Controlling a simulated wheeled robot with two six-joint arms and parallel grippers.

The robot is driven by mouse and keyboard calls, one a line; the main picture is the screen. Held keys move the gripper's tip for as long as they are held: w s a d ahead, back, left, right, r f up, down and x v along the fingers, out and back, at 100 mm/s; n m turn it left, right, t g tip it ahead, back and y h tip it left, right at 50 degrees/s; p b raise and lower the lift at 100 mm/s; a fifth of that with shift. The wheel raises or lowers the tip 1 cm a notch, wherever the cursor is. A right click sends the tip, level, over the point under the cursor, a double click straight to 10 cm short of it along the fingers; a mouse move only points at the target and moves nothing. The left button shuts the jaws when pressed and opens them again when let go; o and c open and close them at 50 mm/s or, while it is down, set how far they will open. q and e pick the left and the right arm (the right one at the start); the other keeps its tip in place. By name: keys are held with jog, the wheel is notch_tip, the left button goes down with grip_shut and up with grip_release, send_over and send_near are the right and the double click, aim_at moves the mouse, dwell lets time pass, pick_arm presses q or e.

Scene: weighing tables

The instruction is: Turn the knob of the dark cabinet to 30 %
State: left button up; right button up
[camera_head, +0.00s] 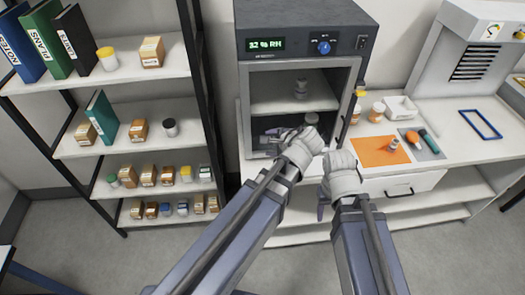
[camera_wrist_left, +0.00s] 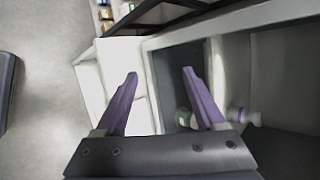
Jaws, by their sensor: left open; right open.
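The dark cabinet (camera_head: 345,15) stands on the white bench at the top middle. Its green display (camera_head: 265,44) appears to read 32 % RH. The blue knob (camera_head: 323,47) sits on the panel to the right of the display, with small white marks around it. No gripper touches the knob. My left gripper (camera_head: 272,133) is at the lower part of the cabinet's front opening, below the knob. Its two purple fingers stand apart with nothing held in the left wrist view (camera_wrist_left: 160,90). My right gripper (camera_head: 322,202) is open and lower right, in front of the bench.
To the right are small jars, an orange mat (camera_head: 380,151), a blue frame (camera_head: 481,124) and a grey instrument (camera_head: 477,50). A shelf rack (camera_head: 120,72) with binders and boxes is at left.

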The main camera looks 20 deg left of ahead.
pick_arm(q)
jog(key=shift+s+a+f+n+g, duration=0.15)
jog(key=shift+s+f+n+g, duration=0.25)
jog(key=shift+s+f+n, duration=0.35)
pick_arm(e)
jog(key=shift+w+a+f, duration=0.15)
jog(key=shift+a+f, duration=0.2)
jog(key=shift+a, duration=0.1)
pick_arm(q)
jog(key=shift+f, duration=0.1)
jog(key=s+d+f+n+g+h+b, duration=0.5)
jog(key=s+d+f, duration=0.5)
jog(key=s, duration=0.4)
jog(key=shift+s+f+n+g+h, duration=0.15)
jog(key=shift+f+n+g+h, duration=0.25)
jog(key=shift+n, duration=0.85)
pick_arm(e)
notch_tip(320, 180, down, 5)
jog(key=shift+r, duration=0.1)
